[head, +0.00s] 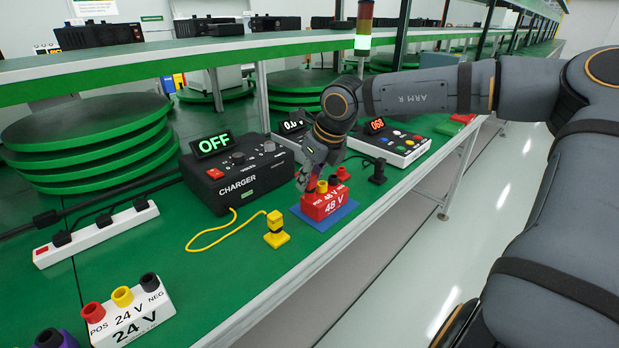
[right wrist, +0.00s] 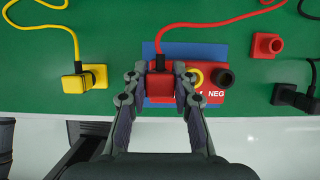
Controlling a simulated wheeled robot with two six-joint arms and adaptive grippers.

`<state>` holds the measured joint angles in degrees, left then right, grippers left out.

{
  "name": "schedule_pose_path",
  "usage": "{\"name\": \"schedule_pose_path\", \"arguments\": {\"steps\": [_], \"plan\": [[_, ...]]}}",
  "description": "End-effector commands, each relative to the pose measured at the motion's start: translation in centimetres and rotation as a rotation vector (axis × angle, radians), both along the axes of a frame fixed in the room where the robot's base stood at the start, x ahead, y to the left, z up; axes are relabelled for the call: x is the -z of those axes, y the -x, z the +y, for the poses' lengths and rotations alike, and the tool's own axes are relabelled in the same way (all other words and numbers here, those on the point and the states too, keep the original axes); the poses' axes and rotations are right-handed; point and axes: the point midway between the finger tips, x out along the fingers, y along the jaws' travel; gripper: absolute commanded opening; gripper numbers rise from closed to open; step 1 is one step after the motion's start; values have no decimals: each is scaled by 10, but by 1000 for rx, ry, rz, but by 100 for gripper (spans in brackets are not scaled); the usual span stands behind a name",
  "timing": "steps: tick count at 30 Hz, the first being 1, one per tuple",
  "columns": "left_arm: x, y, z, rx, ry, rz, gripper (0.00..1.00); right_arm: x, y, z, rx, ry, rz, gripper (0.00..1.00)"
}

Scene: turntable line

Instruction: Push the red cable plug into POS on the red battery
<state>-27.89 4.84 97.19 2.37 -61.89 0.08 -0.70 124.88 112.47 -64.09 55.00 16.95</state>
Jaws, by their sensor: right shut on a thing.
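The red battery (head: 325,208), marked 48 V, sits on a blue mat (head: 334,220) near the table's front edge. In the right wrist view the battery (right wrist: 185,98) shows its yellow socket (right wrist: 196,77) and black NEG socket (right wrist: 223,77). My right gripper (head: 308,180) is over the POS end of the battery. In the right wrist view my right gripper (right wrist: 160,80) is shut on the red cable plug (right wrist: 160,87), with a finger on each side. The plug hides the POS socket, so I cannot tell how deep it sits. My left gripper is not in view.
A yellow plug in its holder (head: 275,230) stands left of the battery. An empty red holder (right wrist: 266,45) and a black plug (head: 377,172) stand to the right. The charger (head: 238,177) reads OFF behind. A white 24 V battery (head: 133,318) is at front left.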

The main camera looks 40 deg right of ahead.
Motion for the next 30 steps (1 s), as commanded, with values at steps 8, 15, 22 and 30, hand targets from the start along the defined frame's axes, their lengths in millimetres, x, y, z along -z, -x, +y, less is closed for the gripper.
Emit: {"name": "schedule_pose_path", "arguments": {"steps": [8, 15, 22, 30], "plan": [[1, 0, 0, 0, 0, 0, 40, 1, 0, 0, 0, 0, 0, 1], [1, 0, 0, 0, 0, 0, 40, 1, 0, 0, 0, 0, 0, 49], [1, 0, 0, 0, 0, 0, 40, 1, 0, 0, 0, 0, 0, 53], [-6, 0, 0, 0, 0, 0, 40, -6, 0, 0, 0, 0, 0, 53]]}}
